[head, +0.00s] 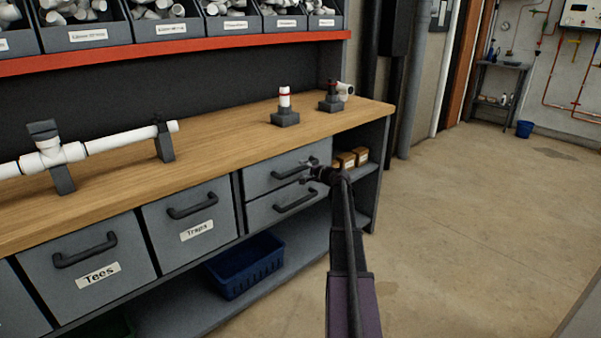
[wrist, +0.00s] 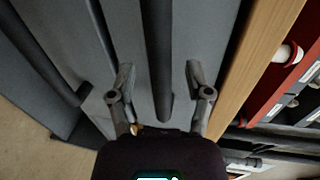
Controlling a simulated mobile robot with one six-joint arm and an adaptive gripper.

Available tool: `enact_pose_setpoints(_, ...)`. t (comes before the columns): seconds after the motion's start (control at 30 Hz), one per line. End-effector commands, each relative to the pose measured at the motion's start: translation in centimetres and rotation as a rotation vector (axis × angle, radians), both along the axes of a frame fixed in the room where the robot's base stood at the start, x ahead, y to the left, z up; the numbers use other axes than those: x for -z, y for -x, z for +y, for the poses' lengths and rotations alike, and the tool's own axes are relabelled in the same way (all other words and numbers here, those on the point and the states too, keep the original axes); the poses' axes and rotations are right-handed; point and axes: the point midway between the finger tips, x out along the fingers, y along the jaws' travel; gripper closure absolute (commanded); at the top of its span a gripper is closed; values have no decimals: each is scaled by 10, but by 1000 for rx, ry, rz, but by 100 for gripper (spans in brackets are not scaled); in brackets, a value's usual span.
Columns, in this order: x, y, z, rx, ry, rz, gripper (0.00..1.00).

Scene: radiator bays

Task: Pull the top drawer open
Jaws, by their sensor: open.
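The top drawer (head: 262,180) is the upper of two stacked grey drawers at the right end of the workbench. It looks shut, with its front about level with the lower drawer. Its dark bar handle (head: 288,174) is partly hidden by my gripper (head: 308,172), which is at the handle's right part. In the wrist view the handle (wrist: 157,45) runs between the two spread fingers of my gripper (wrist: 158,85), with a gap on each side. I cannot tell how deep the fingers reach around the bar.
The lower drawer's handle (head: 296,201) is just below; it also shows in the wrist view (wrist: 45,55). The wooden bench top (head: 225,133) overhangs above, bearing pipe fittings. A blue basket (head: 245,265) stands on the bottom shelf. The floor (head: 450,230) to the right is clear.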

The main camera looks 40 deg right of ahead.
Motion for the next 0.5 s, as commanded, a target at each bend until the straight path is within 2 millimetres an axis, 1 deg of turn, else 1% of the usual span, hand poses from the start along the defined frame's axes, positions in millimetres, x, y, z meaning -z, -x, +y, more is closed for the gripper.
enact_pose_setpoints(0.03,2,-7,-1,-1,0,0,35)
enact_pose_setpoints(0.2,4,-18,1,-1,0,0,35)
enact_pose_setpoints(0.5,4,-21,2,0,0,0,35)
